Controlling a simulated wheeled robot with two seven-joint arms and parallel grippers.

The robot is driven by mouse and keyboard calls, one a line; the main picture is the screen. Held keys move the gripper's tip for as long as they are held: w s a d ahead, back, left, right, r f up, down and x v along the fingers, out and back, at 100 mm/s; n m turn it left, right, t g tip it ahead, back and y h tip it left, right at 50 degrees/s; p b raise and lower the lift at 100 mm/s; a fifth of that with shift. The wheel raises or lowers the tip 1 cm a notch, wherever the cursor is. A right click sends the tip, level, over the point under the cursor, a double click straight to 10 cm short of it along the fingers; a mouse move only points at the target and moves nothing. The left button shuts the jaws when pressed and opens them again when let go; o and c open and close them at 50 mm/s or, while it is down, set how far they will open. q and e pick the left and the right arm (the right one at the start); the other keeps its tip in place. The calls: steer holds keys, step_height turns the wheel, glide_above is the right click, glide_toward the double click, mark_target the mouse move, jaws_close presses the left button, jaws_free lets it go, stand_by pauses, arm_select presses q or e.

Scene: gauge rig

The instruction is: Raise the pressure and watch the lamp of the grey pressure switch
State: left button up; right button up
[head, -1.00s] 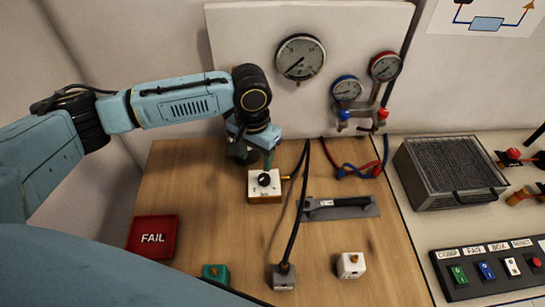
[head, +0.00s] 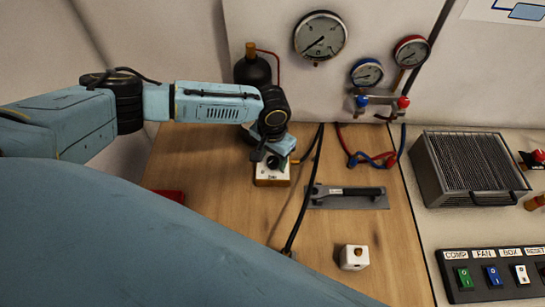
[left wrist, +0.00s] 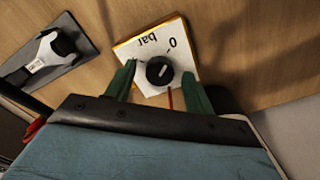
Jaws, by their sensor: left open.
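My left gripper (head: 273,158) is over the white regulator box (head: 272,181) on the wooden board. In the left wrist view its green fingers (left wrist: 159,72) are open, one on each side of the black knob (left wrist: 160,71); I cannot tell if they touch it. The box's face (left wrist: 150,44) reads "bar" and "0". The large round gauge (head: 320,37) is on the back panel, its needle pointing lower left. The grey pressure switch and its lamp are hidden behind my blue body part; only the black hose (head: 306,205) shows running down behind it. My right gripper is not in view.
A white switch block (head: 354,257) stands at the front. A wrench (head: 347,191) lies on a grey plate right of the box. A black bottle (head: 253,70) stands behind my left wrist. The red tray (head: 172,195) is mostly covered. A button panel (head: 490,274) is at right.

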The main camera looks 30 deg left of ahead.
arm_select(q)
steer(key=shift+w+f, duration=0.1)
steer(key=shift+f, duration=0.4)
steer(key=shift+c, duration=0.2)
steer(key=c, duration=0.9)
steer(key=shift+c, duration=0.2)
steer(key=shift+r+m, duration=0.1)
steer(key=shift+m, duration=0.2)
